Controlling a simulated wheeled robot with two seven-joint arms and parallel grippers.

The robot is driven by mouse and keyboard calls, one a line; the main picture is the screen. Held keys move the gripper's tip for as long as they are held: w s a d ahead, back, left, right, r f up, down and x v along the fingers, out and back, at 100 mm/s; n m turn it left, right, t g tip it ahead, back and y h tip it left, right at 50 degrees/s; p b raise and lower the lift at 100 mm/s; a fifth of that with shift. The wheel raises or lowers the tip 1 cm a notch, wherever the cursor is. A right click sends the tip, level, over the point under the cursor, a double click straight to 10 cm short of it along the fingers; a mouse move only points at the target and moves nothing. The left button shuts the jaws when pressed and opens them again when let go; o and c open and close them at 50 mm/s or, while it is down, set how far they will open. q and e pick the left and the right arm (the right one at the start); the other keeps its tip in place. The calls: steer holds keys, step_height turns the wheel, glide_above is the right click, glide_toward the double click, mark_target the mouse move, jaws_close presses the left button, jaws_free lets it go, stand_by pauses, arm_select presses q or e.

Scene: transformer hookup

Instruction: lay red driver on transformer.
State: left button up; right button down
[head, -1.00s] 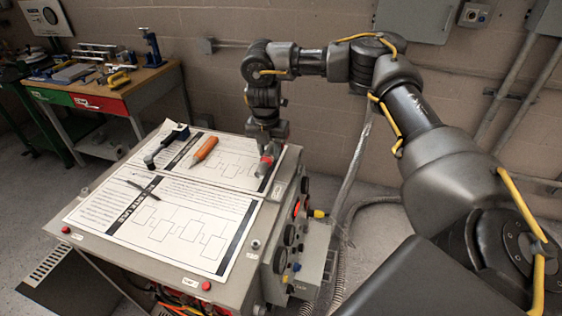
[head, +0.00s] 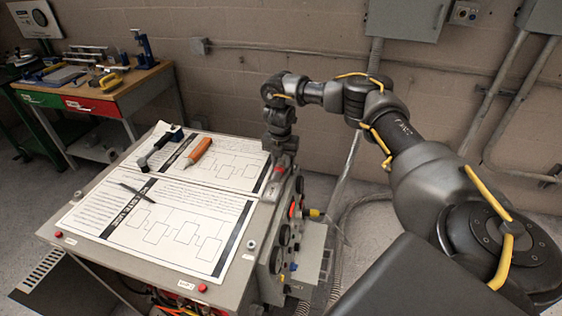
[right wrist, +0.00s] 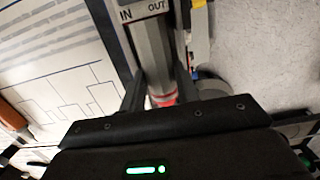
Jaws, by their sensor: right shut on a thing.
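The transformer (head: 266,213) is a grey box with paper sheets on its top and dials on its right side. My right gripper (head: 277,172) is at the right edge of the top, towards the back. In the right wrist view its two fingers (right wrist: 158,92) are shut on the red driver (right wrist: 163,99). Only a short red and pale part of the driver shows between them; the rest is hidden. A small bit of red also shows at the fingers in the head view. I cannot tell whether the driver touches the top. My left gripper is out of view.
An orange-handled tool (head: 198,152), a dark-handled tool (head: 160,147) and a thin dark tool (head: 137,192) lie on the sheets. Dials and plugs stick out on the right side. A workbench (head: 135,88) stands at the back left. The front sheet is mostly clear.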

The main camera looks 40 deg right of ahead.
steer(key=shift+f, duration=0.3)
steer(key=c, duration=1)
jaws_free()
steer(key=shift+f, duration=0.2)
steer(key=shift+c, duration=0.2)
steer(key=shift+r, duration=0.1)
step_height(320, 180, up, 12)
steer(key=a, duration=0.1)
steer(key=shift+s, duration=0.35)
